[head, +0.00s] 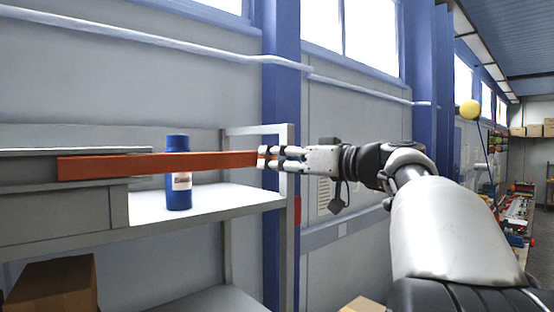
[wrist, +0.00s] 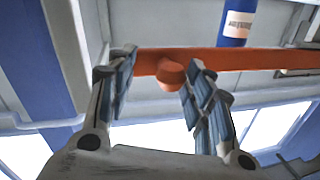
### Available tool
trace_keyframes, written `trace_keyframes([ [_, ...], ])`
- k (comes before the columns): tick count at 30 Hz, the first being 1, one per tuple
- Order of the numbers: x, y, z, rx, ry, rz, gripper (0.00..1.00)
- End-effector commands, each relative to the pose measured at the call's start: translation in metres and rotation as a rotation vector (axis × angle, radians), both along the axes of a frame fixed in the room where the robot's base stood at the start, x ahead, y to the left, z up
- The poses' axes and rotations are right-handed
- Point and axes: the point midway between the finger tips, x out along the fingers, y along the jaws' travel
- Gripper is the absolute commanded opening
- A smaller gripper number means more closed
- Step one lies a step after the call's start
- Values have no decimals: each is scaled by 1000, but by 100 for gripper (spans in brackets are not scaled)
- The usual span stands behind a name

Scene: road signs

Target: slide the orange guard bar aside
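The orange guard bar (head: 150,163) runs level across the front of the shelf in the head view, passing in front of a blue bottle. Its right end meets my gripper (head: 270,158). In the wrist view the bar (wrist: 255,60) crosses the upper part, with a round orange knob (wrist: 171,76) sticking out towards me. My gripper (wrist: 162,65) has its two fingers spread, one on each side of the knob. A gap shows on the left finger's side; the right finger is close to the knob, and I cannot tell whether it touches.
The blue bottle (head: 178,190) with a white label stands upright on the white shelf (head: 235,198), behind the bar; it also shows in the wrist view (wrist: 238,20). A cardboard box (head: 55,285) sits below. A shelf post (head: 289,220) stands near my gripper.

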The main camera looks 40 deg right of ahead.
Motion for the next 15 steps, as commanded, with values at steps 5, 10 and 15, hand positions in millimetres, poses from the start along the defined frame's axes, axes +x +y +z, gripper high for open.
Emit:
trace_keyframes([
  [5, -5, -2, -1, 0, -1, -2, 47],
  [10, -17, -6, -1, -1, -1, -2, 47],
  [15, -29, -8, -1, -1, -1, -2, 47],
])
